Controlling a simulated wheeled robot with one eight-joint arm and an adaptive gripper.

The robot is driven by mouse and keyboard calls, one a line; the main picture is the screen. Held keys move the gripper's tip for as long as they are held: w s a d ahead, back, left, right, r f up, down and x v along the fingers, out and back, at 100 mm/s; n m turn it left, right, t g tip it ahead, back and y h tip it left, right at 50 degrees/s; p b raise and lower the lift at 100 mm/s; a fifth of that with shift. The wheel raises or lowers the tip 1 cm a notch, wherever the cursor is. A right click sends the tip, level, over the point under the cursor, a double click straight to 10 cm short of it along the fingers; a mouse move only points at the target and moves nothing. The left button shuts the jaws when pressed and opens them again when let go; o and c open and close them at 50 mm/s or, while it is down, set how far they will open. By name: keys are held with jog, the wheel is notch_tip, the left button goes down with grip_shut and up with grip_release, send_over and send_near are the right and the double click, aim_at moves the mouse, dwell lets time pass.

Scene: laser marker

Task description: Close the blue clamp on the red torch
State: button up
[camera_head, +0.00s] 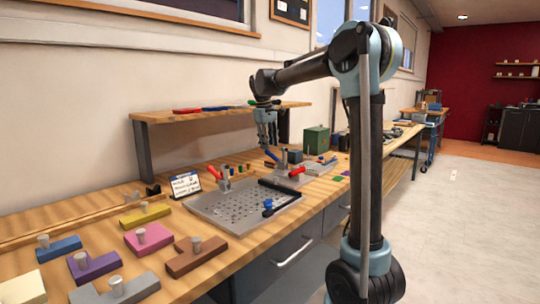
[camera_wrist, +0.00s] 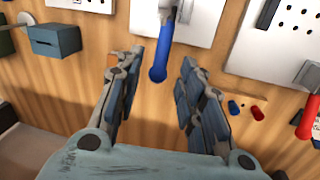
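The blue clamp's handle (camera_wrist: 160,58) sticks out from a white plate towards me in the wrist view. In the head view the handle (camera_head: 272,156) stands tilted just below my gripper (camera_head: 267,140). My gripper (camera_wrist: 163,72) is open, with one finger on either side of the handle and gaps on both sides. A small red piece (camera_head: 270,165) shows beside the blue handle; I cannot tell whether it is the red torch. The clamp's jaw is at the top edge of the wrist view and is partly cut off.
A perforated grey plate (camera_head: 258,223) lies in front, with a red-handled clamp (camera_head: 214,173) at its back. A green box (camera_head: 316,140) stands behind. The raised shelf (camera_head: 160,113) holds red, blue and green items. Coloured blocks (camera_head: 149,239) occupy the left bench.

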aim_at(274, 157)
jog(key=shift+w+d+f, duration=0.15)
jog(key=shift+w+f, duration=0.05)
jog(key=shift+f, duration=1.05)
jog(key=shift+w+d+f, duration=0.15)
jog(key=shift+f, duration=1.1)
jog(key=shift+c, duration=0.2)
grip_shut()
